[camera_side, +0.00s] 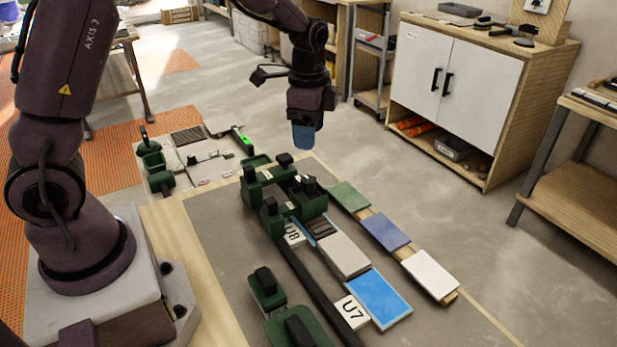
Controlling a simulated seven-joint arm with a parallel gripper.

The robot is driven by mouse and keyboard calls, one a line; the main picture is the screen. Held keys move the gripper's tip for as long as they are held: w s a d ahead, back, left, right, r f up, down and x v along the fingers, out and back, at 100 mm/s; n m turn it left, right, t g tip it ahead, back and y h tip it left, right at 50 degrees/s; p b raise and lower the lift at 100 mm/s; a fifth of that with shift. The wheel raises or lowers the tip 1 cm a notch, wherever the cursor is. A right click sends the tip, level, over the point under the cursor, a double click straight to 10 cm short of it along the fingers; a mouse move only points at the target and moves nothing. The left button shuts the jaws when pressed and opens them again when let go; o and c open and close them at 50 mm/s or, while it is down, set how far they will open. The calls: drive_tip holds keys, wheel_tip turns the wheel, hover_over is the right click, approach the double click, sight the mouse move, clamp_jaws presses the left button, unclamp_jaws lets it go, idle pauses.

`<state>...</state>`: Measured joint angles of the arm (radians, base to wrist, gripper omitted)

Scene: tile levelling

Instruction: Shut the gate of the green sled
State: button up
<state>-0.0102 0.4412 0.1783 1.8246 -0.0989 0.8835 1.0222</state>
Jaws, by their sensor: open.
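My gripper (303,137) hangs in the upper middle, pointing down, with blue fingers that show edge-on. It is above and behind the dark green sled (303,205), apart from it, and nothing shows between its fingers. The sled is a low green frame with several black-topped blocks, at the far end of a dark rail on the grey board. I cannot make out which part is the gate, or whether it stands open. A plate marked U8 (293,235) lies at the sled's near side.
A grey tile (343,256), a blue tile (379,299) and a plate marked U7 (352,312) lie nearer. A wooden strip holds green, blue-violet and white tiles (430,274). More green blocks (267,288) stand at the front. A pale fixture board (200,160) lies back left.

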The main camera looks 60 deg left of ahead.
sight(309, 179)
wheel_tip(309, 179, down, 11)
drive_tip(key=shift+f, duration=0.15)
drive_tip(key=shift+c, duration=0.4)
drive_tip(key=c, duration=0.9)
drive_tip(key=shift+o, duration=0.2)
